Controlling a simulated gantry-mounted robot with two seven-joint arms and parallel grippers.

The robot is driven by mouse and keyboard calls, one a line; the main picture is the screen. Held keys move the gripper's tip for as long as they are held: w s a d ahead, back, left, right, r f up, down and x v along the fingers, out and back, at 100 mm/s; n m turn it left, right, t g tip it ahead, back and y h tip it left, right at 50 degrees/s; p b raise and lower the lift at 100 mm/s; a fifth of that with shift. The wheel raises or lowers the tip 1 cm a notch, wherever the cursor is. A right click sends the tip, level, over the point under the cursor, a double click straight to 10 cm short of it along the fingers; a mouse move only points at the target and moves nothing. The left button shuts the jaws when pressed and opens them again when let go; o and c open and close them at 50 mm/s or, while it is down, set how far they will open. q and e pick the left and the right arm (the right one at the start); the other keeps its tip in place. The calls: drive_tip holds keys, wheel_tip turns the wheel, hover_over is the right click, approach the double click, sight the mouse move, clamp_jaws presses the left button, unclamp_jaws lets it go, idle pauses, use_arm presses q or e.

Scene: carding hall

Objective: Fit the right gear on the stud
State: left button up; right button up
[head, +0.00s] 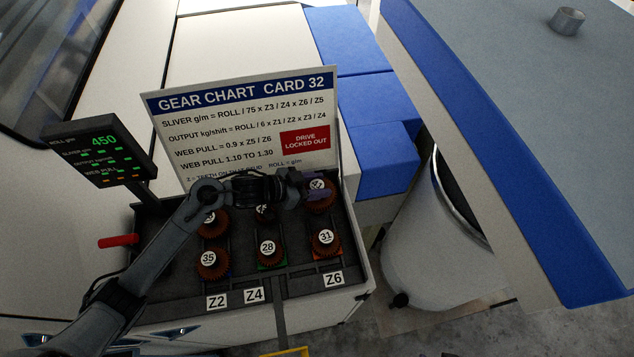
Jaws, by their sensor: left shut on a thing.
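My left gripper (306,187) reaches in from the left over the tray (357,283) and is shut on a brown gear (322,203) with a round white label at the back right. The label's number is partly covered, and I cannot tell whether this gear sits on a stud or is held above it. Two more back-row gears show, one at the left (212,229) and one in the middle (264,218), partly behind my arm. In front are gear 35 (212,270), gear 28 (270,261) and gear 31 (327,250). No bare stud is clearly visible. My right gripper is out of view.
Labels Z2, Z4 and Z6 mark the tray front. The gear chart (240,125), reading "DRIVE LOCKED OUT", stands behind the tray. A display (97,150) showing 450 and a red handle (119,241) are at left. A white can (430,250) stands at right.

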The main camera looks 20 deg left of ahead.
use_arm(q)
drive_tip(key=shift+f+b, duration=1.25)
drive_tip(key=shift+f, duration=1.8)
drive_tip(key=o, duration=1.3)
drive_tip(key=shift+s, duration=0.1)
drive_tip(key=shift+s+a+r, duration=0.15)
drive_tip(key=shift+a+r, duration=0.05)
drive_tip(key=shift+r, duration=0.05)
drive_tip(key=shift+p+v, duration=4.15)
drive_tip(key=shift+v, duration=0.85)
